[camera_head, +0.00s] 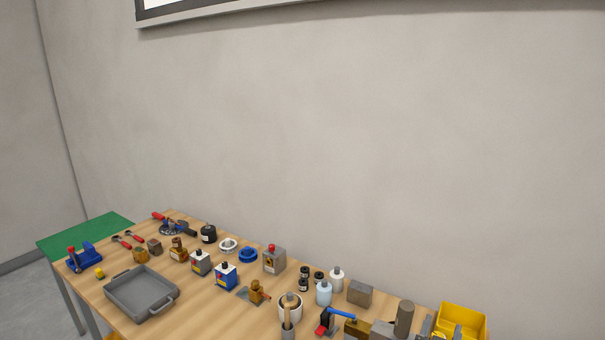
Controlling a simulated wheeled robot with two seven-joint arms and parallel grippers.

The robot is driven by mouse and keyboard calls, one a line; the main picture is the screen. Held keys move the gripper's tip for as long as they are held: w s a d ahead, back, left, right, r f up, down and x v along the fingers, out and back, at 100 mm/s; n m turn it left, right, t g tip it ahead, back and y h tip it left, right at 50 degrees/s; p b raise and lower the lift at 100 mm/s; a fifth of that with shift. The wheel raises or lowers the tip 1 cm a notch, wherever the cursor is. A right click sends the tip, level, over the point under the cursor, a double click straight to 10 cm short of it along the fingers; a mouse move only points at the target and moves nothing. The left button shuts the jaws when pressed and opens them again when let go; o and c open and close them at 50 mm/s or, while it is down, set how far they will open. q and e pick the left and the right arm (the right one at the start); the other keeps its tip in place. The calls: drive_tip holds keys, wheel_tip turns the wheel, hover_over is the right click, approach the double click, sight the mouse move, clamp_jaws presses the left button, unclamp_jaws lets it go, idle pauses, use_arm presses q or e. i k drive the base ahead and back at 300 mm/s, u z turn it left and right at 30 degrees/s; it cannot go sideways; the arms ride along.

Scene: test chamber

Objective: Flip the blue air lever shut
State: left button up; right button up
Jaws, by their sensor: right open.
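The blue lever (341,314) is at the bottom of the head view, right of the middle. It is a slim blue handle that slopes down to the right from a dark upright post, beside a brass-coloured block (357,328). The lower part of this fitting is cut off or crowded by neighbours. What seem to be the grey fingers of my right gripper (438,328) show at the bottom edge, to the right of the lever and apart from it. They are open, with much of the gripper cut off. My left gripper is not in view.
A yellow bin (462,317) stands at the right end of the wooden table. A grey cylinder (404,318), a grey block (360,293) and bottles (324,292) crowd around the lever. A grey tray (141,293) lies at the left. Open air lies above the table before the wall.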

sight(334, 311)
drive_tip(key=k, duration=1)
